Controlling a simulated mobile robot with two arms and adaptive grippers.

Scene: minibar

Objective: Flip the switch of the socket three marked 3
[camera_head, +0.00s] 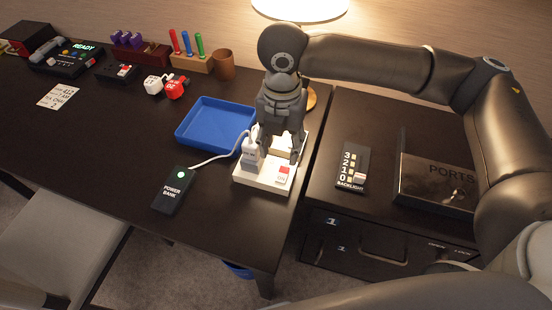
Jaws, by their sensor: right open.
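A white socket board (262,178) lies near the right edge of the dark desk. I cannot make out a 3 on the board. My right gripper (280,155) points down over the board, open, one finger close to the plug and the other behind the red switch. I cannot tell whether it touches either. The gripper hides the board's middle and part of its back. My left gripper is out of view.
A black power bank (172,191) is cabled to the plug. A blue tray (203,122) lies behind left. To the right, a lower cabinet carries a backlight slider panel (351,167) and a dark box marked PORTS (436,180). The desk's left front is clear.

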